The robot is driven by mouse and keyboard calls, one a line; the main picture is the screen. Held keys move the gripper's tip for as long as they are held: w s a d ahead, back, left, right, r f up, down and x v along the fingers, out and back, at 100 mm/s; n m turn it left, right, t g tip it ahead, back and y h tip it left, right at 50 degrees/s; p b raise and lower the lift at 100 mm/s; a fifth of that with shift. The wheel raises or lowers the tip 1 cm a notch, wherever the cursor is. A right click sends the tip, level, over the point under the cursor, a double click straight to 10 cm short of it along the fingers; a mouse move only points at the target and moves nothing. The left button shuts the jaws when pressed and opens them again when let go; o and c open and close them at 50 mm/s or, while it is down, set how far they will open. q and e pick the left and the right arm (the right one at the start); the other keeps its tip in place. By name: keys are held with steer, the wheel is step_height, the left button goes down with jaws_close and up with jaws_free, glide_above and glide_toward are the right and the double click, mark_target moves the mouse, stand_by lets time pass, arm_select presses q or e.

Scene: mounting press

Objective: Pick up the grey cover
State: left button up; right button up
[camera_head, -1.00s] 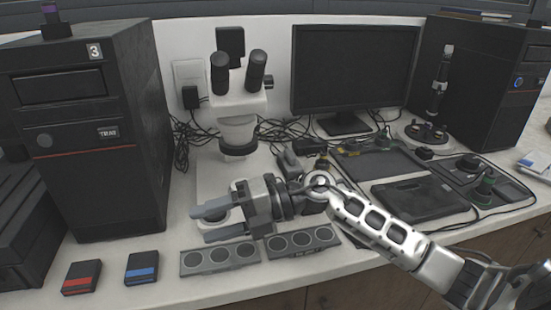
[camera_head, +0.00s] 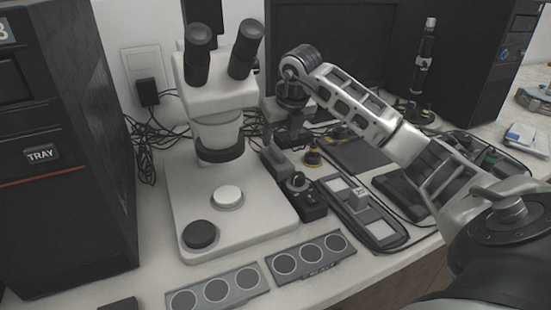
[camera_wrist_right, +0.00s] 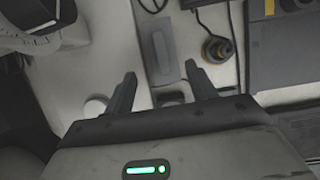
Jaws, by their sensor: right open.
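A dark grey elongated block that looks like the grey cover (camera_head: 278,164) lies on the bench, just right of the white microscope base. In the right wrist view the grey cover (camera_wrist_right: 157,45) lies lengthwise, with a lighter oblong patch on top. My right gripper (camera_head: 290,135) points down above the area by the cover, partly hiding its surroundings. In the right wrist view its two fingers (camera_wrist_right: 161,84) are apart with nothing held; the cover lies between and ahead of them. I cannot tell the exact height above it. My left gripper is not in view.
The white microscope (camera_head: 215,110) stands to the left, with a black disc (camera_head: 201,234) on its base. A black box with a knob (camera_head: 307,200) sits close in front of the cover. Two grey panels with round dials (camera_head: 310,256) lie at the front. Cables run behind.

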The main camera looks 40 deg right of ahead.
mark_target(277, 149)
steer(key=x, duration=0.3)
steer(key=p+x, duration=0.1)
steer(key=x, duration=0.3)
steer(key=shift+w+d+f, duration=0.1)
steer(key=shift+w+d, duration=0.15)
steer(key=shift+w, duration=0.05)
steer(key=c, duration=0.8)
